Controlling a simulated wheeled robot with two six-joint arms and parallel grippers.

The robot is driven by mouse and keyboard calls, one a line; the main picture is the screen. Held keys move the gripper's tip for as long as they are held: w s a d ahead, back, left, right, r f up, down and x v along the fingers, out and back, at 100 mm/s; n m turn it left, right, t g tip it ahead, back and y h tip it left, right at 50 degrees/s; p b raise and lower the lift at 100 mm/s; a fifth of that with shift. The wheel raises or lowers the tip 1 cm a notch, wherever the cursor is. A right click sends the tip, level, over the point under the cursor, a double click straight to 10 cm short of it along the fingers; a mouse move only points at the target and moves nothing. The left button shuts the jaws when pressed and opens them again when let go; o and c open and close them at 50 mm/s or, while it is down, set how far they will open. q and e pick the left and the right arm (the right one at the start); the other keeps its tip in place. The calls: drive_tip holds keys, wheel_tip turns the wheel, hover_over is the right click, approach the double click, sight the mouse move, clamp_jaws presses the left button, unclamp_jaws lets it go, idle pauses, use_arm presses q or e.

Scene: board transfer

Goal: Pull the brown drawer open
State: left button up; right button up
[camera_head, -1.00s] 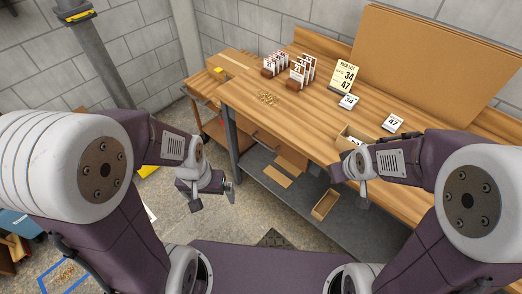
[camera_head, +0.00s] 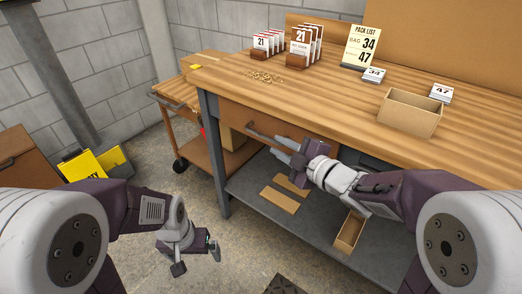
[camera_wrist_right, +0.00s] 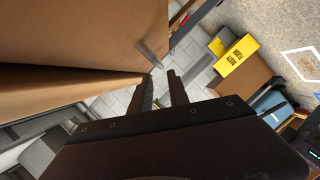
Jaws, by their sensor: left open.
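The brown drawer (camera_head: 292,130) sits under the front edge of the wooden workbench, and its front looks flush. Its grey bar handle (camera_head: 262,135) runs along the front. My right gripper (camera_head: 279,148) is open just in front of the drawer, its fingers pointing left, close to the handle. In the right wrist view, the two fingers (camera_wrist_right: 162,88) are apart with nothing visible between them. The handle (camera_wrist_right: 151,55) is just beyond the tips there; I cannot tell whether they touch. My left gripper (camera_head: 205,248) is open and empty, low over the floor on the left.
The workbench top (camera_head: 330,90) holds card racks, a pack list sign (camera_head: 362,46), number cards and an open box (camera_head: 410,112). A lower shelf (camera_head: 260,205) lies under the drawer. A wooden cart (camera_head: 205,150) stands left of the bench. Floor in front is free.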

sight(267, 139)
drive_tip(key=b+x, duration=0.1)
drive_tip(key=x, duration=0.4)
drive_tip(key=b+x, duration=0.1)
drive_tip(key=x, duration=0.1)
drive_tip(key=shift+w+a+f+b, duration=0.1)
drive_tip(key=shift+w+f+b, duration=0.15)
drive_tip(key=shift+f+b, duration=0.1)
drive_tip(key=shift+w+a, duration=0.35)
drive_tip(key=shift+w, duration=0.15)
clamp_jaws()
idle(0.6)
